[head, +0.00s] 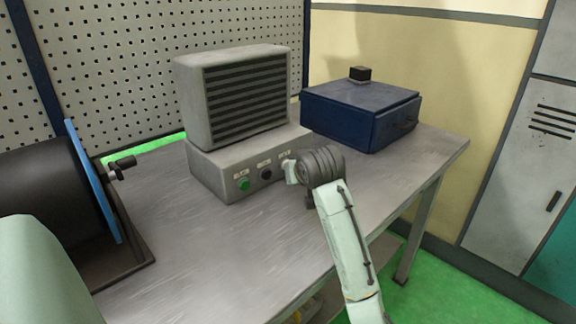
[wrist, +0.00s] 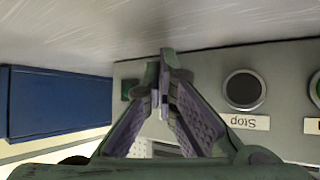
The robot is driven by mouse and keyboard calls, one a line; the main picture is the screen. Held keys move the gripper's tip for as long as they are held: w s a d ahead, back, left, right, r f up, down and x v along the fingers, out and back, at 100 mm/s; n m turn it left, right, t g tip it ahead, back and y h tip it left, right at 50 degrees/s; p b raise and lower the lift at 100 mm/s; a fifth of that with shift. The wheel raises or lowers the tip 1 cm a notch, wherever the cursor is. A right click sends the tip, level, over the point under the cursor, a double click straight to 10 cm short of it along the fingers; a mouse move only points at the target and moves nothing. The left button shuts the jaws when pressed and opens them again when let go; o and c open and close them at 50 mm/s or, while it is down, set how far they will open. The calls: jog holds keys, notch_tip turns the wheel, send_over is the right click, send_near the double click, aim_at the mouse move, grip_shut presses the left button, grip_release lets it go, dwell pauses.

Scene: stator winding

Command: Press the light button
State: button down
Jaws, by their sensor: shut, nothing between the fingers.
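A grey machine (head: 215,174) with a louvred box on top stands on the metal table. Its front panel has a green button (head: 243,184), a black button (head: 266,174) and a third labelled spot partly covered by my arm. In the upside-down wrist view, the black button (wrist: 244,90) reads "Stop", and a green button (wrist: 316,89) is cut off at the right edge. A small dark green part (wrist: 128,90) shows on the panel left of my fingers; I cannot tell if it is the light button. My gripper (wrist: 163,78) is shut and empty in front of the panel, left of the stop button; contact is unclear.
A blue box (head: 360,112) with a small black block (head: 359,73) on it sits right of the machine. A dark drum with a blue rim (head: 93,180) and crank stands at left. The table (head: 215,245) is clear in front.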

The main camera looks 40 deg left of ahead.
jog(key=shift+d, duration=0.45)
jog(key=shift+s+d, duration=0.15)
jog(key=shift+d, duration=1.4)
jog(key=shift+s+d, duration=0.15)
jog(key=shift+d, duration=1.35)
jog(key=shift+a+r, duration=0.1)
